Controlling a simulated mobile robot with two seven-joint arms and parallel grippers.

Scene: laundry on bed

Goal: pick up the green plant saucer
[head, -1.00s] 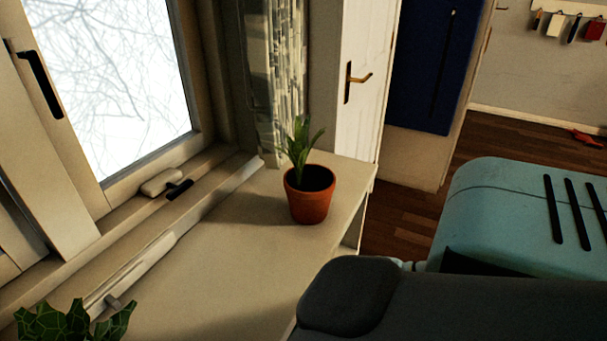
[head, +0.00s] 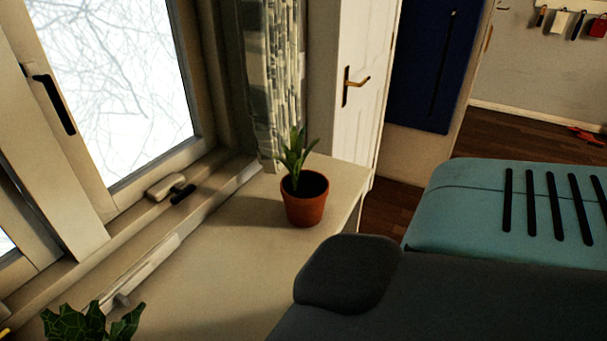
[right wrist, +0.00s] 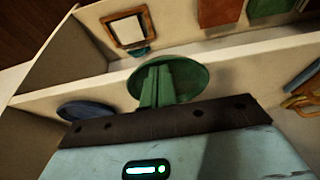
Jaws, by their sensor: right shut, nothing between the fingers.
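The green plant saucer (right wrist: 190,80) shows in the right wrist view as a round green disc, just beyond my right gripper (right wrist: 158,70). The gripper's two narrow fingers are together, with nothing between them. They overlap the disc in the picture and hide part of it. I cannot tell whether they touch it. In the head view I do not see the saucer or either gripper.
In the right wrist view, pale shelf boards (right wrist: 225,75) surround the saucer, with a blue disc (right wrist: 85,109) and a small frame (right wrist: 128,27) nearby. In the head view, a potted plant (head: 305,203) stands on the windowsill (head: 215,255), and a leafy plant (head: 90,325) is lower left.

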